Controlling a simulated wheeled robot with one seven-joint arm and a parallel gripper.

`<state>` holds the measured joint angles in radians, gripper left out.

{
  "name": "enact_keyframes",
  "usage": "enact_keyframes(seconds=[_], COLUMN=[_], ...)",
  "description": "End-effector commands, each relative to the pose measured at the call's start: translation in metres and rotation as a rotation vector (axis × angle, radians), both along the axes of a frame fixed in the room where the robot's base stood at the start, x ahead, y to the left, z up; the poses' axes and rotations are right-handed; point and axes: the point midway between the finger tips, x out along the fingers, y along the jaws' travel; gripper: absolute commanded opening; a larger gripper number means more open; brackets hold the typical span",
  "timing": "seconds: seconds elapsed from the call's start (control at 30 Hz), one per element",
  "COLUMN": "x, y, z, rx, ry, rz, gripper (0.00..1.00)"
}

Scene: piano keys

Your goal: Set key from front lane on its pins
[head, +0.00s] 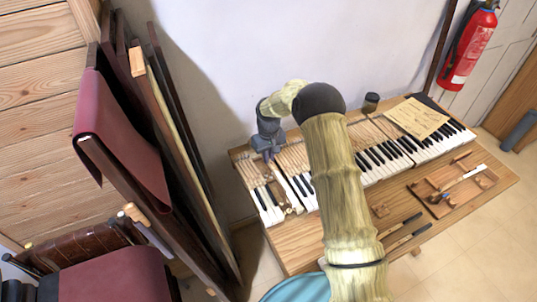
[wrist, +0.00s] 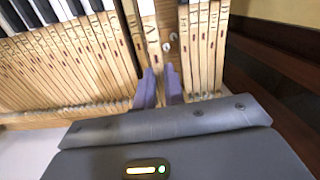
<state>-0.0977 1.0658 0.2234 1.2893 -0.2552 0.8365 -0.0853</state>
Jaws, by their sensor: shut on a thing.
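My gripper (wrist: 160,76) is shut on a wooden piano key (wrist: 151,34); its two purple-grey fingers are on either side of the key's rear part. The key has a white front end and dark markings on its bare wood. Just right of it is a gap in the key row with round metal pins (wrist: 172,36) showing. In the head view my gripper (head: 268,156) is over the left part of the keyboard (head: 378,157). I cannot tell how high the key is above its bed, and its far end is cut off.
Neighbouring keys (wrist: 203,45) stand close on both sides. On the wooden bench (head: 300,250) are a tool tray (head: 453,190), dark-handled tools (head: 405,226), a paper sheet (head: 416,118) and a dark jar (head: 371,102). Tall leaning panels (head: 180,150) stand left of the bench.

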Motion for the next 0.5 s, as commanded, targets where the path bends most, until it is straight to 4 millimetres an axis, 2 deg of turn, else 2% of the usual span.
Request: enact_keyframes(seconds=[0.5], x=[0.0], y=[0.0], z=[-0.031], rx=[0.0], ry=[-0.001], rz=[0.0], gripper=[0.0])
